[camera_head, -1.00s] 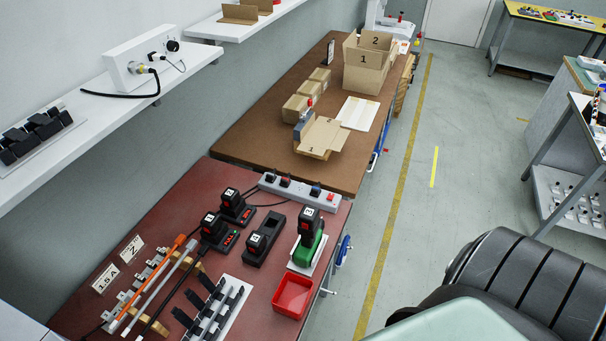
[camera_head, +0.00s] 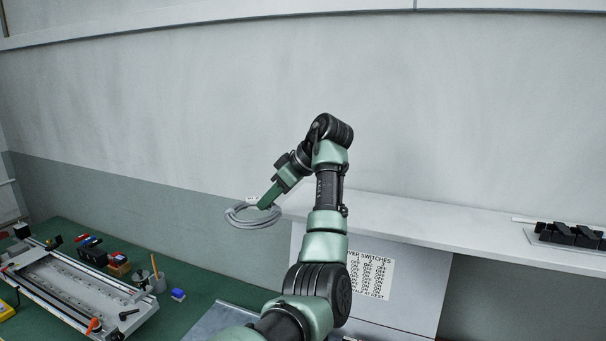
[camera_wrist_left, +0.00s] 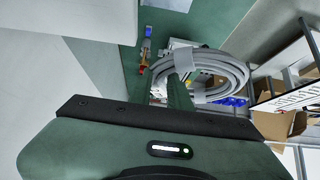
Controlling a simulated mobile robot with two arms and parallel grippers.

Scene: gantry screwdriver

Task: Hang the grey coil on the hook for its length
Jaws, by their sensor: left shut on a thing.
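The grey coil (camera_head: 250,214) hangs in the air in the head view, left of the white wall shelf's end. My left gripper (camera_head: 266,203) is shut on its right side. In the left wrist view the grey coil (camera_wrist_left: 240,72) shows as several loops with pale wraps around it, in front of the gripper fingers (camera_wrist_left: 182,92). The hook for its length cannot be made out in these frames. My right gripper is not in view.
A white shelf (camera_head: 430,216) runs along the wall with black items (camera_head: 568,235) on it. Below it is a grey panel with a switch notice (camera_head: 370,275). A green bench (camera_head: 200,290) at lower left holds a metal fixture (camera_head: 75,290) and small parts.

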